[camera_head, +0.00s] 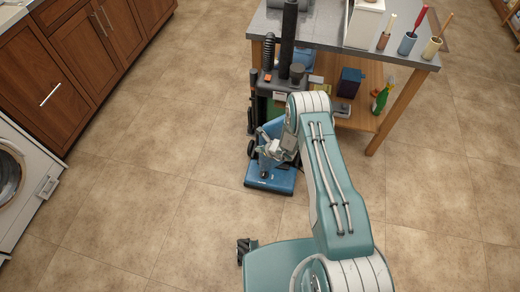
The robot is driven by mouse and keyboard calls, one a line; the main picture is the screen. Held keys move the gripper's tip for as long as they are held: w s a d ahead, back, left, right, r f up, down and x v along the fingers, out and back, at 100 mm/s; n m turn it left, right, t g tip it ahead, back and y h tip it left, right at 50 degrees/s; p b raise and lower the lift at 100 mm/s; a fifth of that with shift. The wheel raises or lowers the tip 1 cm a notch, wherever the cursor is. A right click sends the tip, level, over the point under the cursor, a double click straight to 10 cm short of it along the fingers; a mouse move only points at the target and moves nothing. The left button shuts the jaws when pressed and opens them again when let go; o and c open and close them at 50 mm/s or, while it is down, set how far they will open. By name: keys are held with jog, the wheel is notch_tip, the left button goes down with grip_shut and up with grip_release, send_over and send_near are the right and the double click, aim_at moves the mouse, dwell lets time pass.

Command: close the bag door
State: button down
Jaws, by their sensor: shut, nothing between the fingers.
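A blue and black upright vacuum cleaner (270,180) stands on the tile floor in front of the table's left end. A blue panel that looks like its bag door (272,129) shows just left of my arm, tilted out from the body. A green surface (263,108) shows above it inside the body. My gripper (266,151) is at the vacuum's front, low by this panel, shut with nothing held. I cannot tell whether it touches the panel. My arm hides the right side of the vacuum and part of the door.
A table (330,31) with a lower wooden shelf stands behind the vacuum. It holds several tool holders; a green spray bottle (383,97) and a dark box (350,82) are on the shelf. Wooden cabinets (50,60) and a washing machine (20,190) line the left. The floor between is clear.

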jog(key=shift+a, duration=0.3)
jog(key=shift+d, duration=0.25)
